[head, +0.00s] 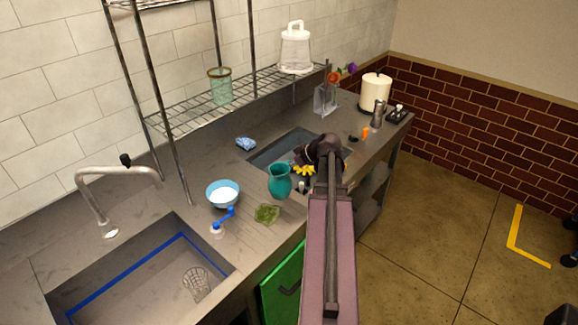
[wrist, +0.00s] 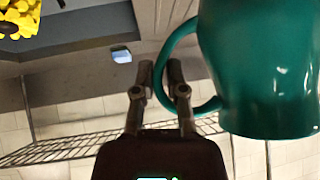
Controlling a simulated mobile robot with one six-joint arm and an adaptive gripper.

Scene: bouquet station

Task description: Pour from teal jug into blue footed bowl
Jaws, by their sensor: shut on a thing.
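The teal jug (head: 280,184) looks upright at the middle of the counter in the head view. It fills the upper right of the wrist view (wrist: 262,70). My gripper (wrist: 160,72) is shut on the jug's handle, with one finger passing through the loop. In the head view my arm's wrist mostly hides the gripper. I cannot tell whether the jug's base touches the counter. The blue footed bowl (head: 222,196) stands left of the jug, apart from it, with white inside; its foot is hidden. The jug's contents are not visible.
A green bundle (head: 267,214) lies in front of the jug. Yellow flowers (head: 303,170) are beside my wrist. A blue sponge (head: 245,143) lies behind. A wire shelf (head: 190,115) overhangs the counter's back. A sink (head: 135,285) is front left.

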